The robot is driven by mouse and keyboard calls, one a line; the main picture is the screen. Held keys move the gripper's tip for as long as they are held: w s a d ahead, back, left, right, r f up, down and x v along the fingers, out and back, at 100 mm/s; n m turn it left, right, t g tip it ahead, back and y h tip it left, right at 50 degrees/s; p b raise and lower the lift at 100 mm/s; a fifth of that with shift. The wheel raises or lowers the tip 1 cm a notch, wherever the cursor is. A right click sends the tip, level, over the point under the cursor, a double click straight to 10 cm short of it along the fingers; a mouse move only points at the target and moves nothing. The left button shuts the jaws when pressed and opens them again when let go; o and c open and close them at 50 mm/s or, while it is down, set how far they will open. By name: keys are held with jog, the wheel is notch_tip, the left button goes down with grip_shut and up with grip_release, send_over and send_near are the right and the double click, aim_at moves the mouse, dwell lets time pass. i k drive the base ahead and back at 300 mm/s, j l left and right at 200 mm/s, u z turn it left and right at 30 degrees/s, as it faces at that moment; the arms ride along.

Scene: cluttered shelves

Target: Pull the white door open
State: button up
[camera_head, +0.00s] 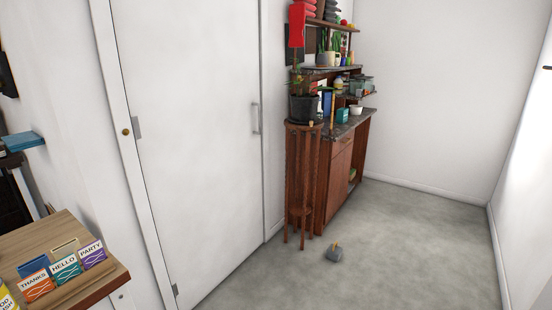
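The white door (190,130) stands shut in its white frame at the left middle of the head view. A vertical metal handle (256,118) is on its right side. Hinges (137,127) show along its left edge, with another near the floor (175,289). A small brass knob (126,132) is on the frame left of the upper hinge. My gripper is not in this view, so its position and state are hidden.
A wooden plant stand (302,180) with a potted plant (304,105) stands close right of the door, beside a brown cabinet (340,170). A small grey object (334,254) lies on the floor. A wooden table (95,275) with cards is at lower left. Grey floor (410,240) is clear at right.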

aim_at(190, 69)
jog(key=i, duration=0.95)
jog(key=i+u, duration=0.1)
jog(key=i, duration=0.85)
jog(key=i+l, duration=0.15)
jog(key=i, duration=0.85)
jog(key=i+l, duration=0.1)
jog(key=i, duration=0.85)
jog(key=j+u, duration=0.05)
